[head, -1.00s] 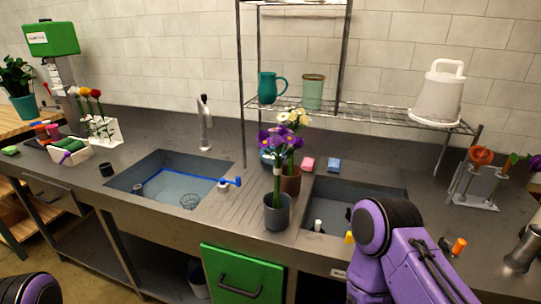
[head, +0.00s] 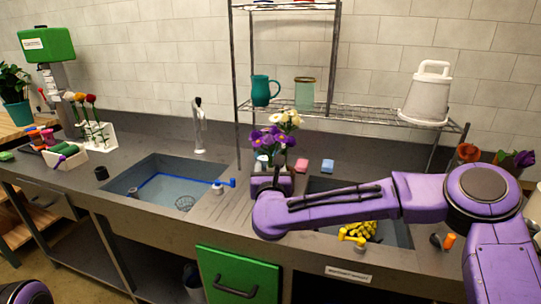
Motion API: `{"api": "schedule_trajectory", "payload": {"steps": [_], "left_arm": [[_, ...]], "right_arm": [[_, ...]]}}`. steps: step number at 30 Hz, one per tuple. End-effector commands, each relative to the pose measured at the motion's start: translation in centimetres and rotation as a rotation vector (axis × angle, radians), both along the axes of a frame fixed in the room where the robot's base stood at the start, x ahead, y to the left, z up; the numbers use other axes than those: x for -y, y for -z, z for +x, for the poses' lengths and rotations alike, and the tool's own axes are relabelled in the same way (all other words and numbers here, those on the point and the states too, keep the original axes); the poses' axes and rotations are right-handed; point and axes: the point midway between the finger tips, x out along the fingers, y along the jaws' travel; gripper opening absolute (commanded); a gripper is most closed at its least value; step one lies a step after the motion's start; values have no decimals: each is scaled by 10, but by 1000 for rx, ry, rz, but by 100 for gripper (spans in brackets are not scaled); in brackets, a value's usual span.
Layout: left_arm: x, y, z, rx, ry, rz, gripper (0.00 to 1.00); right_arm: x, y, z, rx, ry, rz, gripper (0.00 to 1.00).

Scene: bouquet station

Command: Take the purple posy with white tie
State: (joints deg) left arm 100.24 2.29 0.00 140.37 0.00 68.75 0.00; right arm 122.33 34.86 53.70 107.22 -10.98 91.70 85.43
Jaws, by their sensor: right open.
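The purple posy (head: 272,138) stands upright left of the right sink basin, its purple blooms showing above my right gripper. Its lower stems, its tie and the dark grey pot it stood in are now hidden behind my gripper and wrist. My right gripper (head: 271,171) is open and reaches forward at the posy's stem height. I cannot tell whether the stems are between its fingers. White flowers (head: 287,118) stand just behind the posy. My left gripper is out of view; only part of my left arm shows at the lower left corner.
A wire shelf (head: 370,116) holds a teal jug (head: 264,90), a green jar (head: 304,93) and a white container (head: 428,94). A sink (head: 160,187) with a blue-handled tool lies left. My right arm spans the right sink.

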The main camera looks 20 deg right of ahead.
Motion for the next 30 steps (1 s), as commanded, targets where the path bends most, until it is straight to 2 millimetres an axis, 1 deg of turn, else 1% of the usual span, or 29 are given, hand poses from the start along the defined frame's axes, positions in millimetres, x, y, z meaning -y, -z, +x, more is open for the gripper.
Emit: {"api": "schedule_trajectory", "payload": {"steps": [1, 2, 4, 6, 12, 13, 14, 15, 17, 18, 26, 28, 30], "left_arm": [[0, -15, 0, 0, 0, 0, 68], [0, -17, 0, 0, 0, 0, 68], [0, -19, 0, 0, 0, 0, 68], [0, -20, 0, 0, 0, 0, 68], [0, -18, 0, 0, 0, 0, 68], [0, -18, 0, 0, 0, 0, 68], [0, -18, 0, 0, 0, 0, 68], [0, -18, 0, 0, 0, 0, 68], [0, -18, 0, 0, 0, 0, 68], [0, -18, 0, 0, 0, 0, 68], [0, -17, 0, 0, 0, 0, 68], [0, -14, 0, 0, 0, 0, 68], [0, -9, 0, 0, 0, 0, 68]], "right_arm": [[6, -7, 9, -3, 4, -1, 52], [8, -6, 13, -3, 3, -1, 52], [10, -3, 23, -2, 2, -1, 52], [11, -1, 29, -3, 1, -1, 52], [11, 1, 31, -2, -2, -1, 52], [11, 1, 30, -2, -1, -1, 49], [11, 1, 30, -2, -1, -1, 39], [11, 1, 30, -2, -1, -1, 26], [11, 1, 30, -3, -1, -2, 6], [11, 1, 30, -3, -1, -2, 0], [11, -1, 30, -1, -1, -2, 0], [12, -8, 30, 3, 0, -2, 0], [12, -21, 30, 4, 0, 0, 0]]}}
